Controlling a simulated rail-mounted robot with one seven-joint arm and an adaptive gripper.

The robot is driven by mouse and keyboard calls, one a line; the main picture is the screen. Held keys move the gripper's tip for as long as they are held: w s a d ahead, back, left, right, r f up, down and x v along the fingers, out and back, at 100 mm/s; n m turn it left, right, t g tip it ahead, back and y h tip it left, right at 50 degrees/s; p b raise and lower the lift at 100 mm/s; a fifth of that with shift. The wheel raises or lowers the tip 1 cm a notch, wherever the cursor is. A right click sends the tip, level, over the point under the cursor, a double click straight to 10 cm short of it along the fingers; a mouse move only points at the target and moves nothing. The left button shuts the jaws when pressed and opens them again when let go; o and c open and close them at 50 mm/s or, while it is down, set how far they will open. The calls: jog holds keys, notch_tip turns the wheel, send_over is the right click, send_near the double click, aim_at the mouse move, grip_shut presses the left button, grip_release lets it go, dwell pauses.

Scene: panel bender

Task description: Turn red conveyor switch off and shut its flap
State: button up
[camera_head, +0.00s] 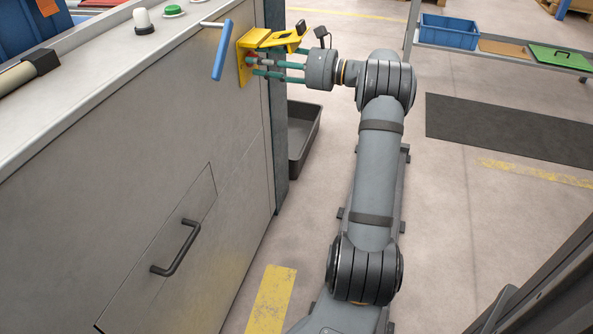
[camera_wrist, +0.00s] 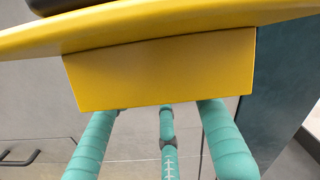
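The yellow switch housing (camera_head: 243,66) is fixed to the side of the grey machine. Its yellow flap (camera_head: 284,39) stands raised and sticks out above my gripper. A bit of the red switch (camera_head: 253,59) shows at the housing, mostly covered by my fingers. My gripper (camera_head: 258,67) has teal fingers that reach in under the flap at the switch. In the wrist view the flap (camera_wrist: 160,70) fills the upper part and hides the fingertips and the switch. The fingers stand apart there; whether they press on the switch cannot be told.
A blue handle (camera_head: 222,50) on a metal rod juts out left of the housing. A green button (camera_head: 173,10) sits on the machine top. A dark open bin (camera_head: 304,140) stands on the floor behind the machine's corner. The floor right of my arm is mostly clear.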

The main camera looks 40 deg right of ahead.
jog(key=s+d+m+p, duration=0.4)
jog(key=s+d+p, duration=0.1)
jog(key=s, duration=0.4)
jog(key=s+a+f+n+g+h+b, duration=0.1)
jog(key=s+a+f+n+g, duration=0.1)
jog(key=f, duration=0.7)
jog(key=s+a+f+n+g+h+b, duration=0.1)
jog(key=s+a+f+n+g+h, duration=0.1)
jog(key=f, duration=0.7)
jog(key=s+a+f+n+g+h+b, duration=0.2)
jog(key=s+a+f+n+g, duration=0.2)
jog(key=a+f+n+g, duration=0.2)
jog(key=shift+s+f+n+g, duration=0.3)
jog(key=shift+f+g, duration=0.9)
jog(key=shift+f, duration=0.85)
jog(key=shift+a, duration=0.1)
jog(key=shift+c, duration=1.1)
